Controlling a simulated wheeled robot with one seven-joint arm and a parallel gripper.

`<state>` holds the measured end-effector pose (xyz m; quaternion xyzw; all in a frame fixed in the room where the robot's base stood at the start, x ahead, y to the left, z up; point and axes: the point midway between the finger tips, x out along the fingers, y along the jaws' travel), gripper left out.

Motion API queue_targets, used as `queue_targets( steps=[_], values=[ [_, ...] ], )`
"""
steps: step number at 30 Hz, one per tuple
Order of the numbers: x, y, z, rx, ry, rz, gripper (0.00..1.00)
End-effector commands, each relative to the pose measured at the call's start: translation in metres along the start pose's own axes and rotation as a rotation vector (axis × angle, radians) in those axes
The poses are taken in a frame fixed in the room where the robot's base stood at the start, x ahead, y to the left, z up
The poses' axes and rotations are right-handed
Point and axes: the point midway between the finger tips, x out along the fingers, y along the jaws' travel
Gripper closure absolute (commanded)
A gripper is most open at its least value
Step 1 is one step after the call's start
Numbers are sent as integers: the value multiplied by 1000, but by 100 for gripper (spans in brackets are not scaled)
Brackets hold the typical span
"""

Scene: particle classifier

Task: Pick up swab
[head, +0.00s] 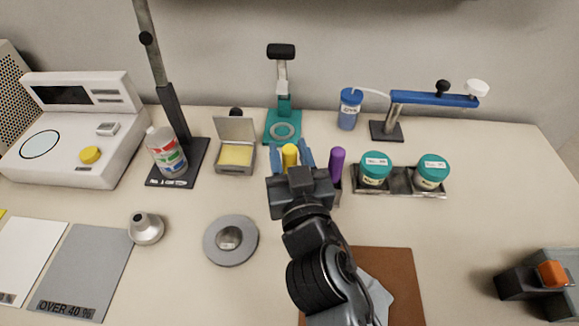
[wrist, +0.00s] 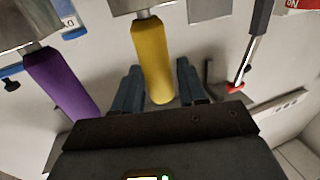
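Two upright handled sticks, one yellow (head: 290,156) and one purple (head: 337,163), stand side by side near the back middle of the bench. I cannot tell for sure which is the swab; no swab tip shows. My gripper (head: 291,158) is open, with its blue fingers on either side of the yellow handle. In the wrist view, the yellow handle (wrist: 152,55) lies between the two fingers (wrist: 158,84), with a gap on each side. The purple handle (wrist: 62,82) is outside the fingers, to the left. My gripper hides the lower part of the yellow stick in the head view.
Two teal-lidded jars (head: 375,167) sit in a metal rack (head: 401,182) to the right. A teal press (head: 282,127) stands behind my gripper. An open box (head: 235,155), a bottle (head: 166,152) and a grey disc (head: 231,241) are to the left.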

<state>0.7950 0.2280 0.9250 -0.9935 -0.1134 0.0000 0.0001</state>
Motion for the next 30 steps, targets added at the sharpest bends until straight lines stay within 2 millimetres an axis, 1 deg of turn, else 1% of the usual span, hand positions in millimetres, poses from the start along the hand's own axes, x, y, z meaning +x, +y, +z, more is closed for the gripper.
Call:
queue_targets(
  steps=[1, 2, 12, 18, 21, 23, 30],
  values=[
    [0, 0, 0, 0, 0, 0, 64],
    [0, 0, 0, 0, 0, 0, 67],
    [0, 0, 0, 0, 0, 0, 99],
    [0, 0, -1, 0, 0, 0, 100],
    [0, 0, -6, 1, 2, 0, 100],
    [0, 0, -13, 1, 3, 1, 100],
    [0, 0, -58, 2, 4, -1, 100]
  ],
)
